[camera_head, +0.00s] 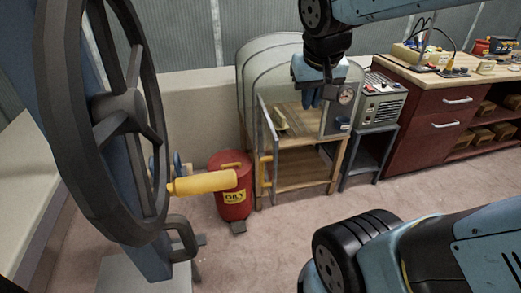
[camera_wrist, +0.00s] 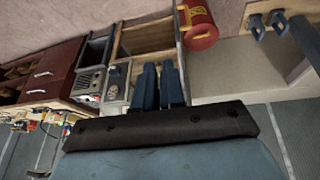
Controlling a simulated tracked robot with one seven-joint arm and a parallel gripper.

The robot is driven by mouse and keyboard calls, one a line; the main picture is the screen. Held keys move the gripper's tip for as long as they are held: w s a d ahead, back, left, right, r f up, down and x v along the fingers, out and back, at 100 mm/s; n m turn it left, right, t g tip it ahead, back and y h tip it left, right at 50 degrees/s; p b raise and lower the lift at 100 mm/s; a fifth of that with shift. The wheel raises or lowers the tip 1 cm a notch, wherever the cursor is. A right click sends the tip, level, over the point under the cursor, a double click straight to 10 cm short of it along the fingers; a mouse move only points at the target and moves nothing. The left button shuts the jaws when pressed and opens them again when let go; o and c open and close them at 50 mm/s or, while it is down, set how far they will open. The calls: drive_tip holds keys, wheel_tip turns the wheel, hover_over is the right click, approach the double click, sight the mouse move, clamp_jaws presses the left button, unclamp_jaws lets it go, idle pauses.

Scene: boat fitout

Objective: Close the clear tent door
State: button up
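The clear tent (camera_head: 283,72) is a set of curved hoops with see-through sheeting over a wooden bench (camera_head: 305,180). Its door (camera_head: 268,135) is a grey-framed panel with a yellow handle (camera_head: 265,172). The door stands swung out at the left front corner, seen nearly edge-on, and the front is open. My gripper (camera_head: 310,100) points down in front of the tent's upper right part, to the right of the door and apart from the handle. In the wrist view its blue fingers (camera_wrist: 158,68) are close together with nothing held. The door is hard to make out there.
A red bin (camera_head: 234,190) stands on the floor just left of the door. A grey instrument (camera_head: 380,102) on a stand and a red cabinet (camera_head: 440,125) are at right. Floor in front is clear.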

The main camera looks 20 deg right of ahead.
drive_tip(key=w+f, duration=0.1)
drive_tip(key=w, duration=0.1)
drive_tip(key=w+f+h, duration=0.1)
drive_tip(key=w+f, duration=0.1)
drive_tip(key=w, duration=0.1)
drive_tip(key=w+a+f+m+g+h, duration=0.1)
drive_tip(key=w+f, duration=0.1)
drive_tip(key=w, duration=0.1)
drive_tip(key=shift+f, duration=0.25)
clamp_jaws()
drive_tip(key=w+a+f+h, duration=0.1)
drive_tip(key=w+a+f, duration=0.55)
drive_tip(key=f, duration=0.45)
drive_tip(key=w+a+f+h, duration=0.2)
drive_tip(key=w+a+f, duration=0.4)
drive_tip(key=f, duration=0.4)
drive_tip(key=w+d+f, duration=0.4)
drive_tip(key=d+f, duration=0.4)
drive_tip(key=d, duration=0.2)
drive_tip(key=shift+f+t, duration=0.2)
drive_tip(key=shift+t, duration=0.2)
drive_tip(key=shift+d, duration=0.1)
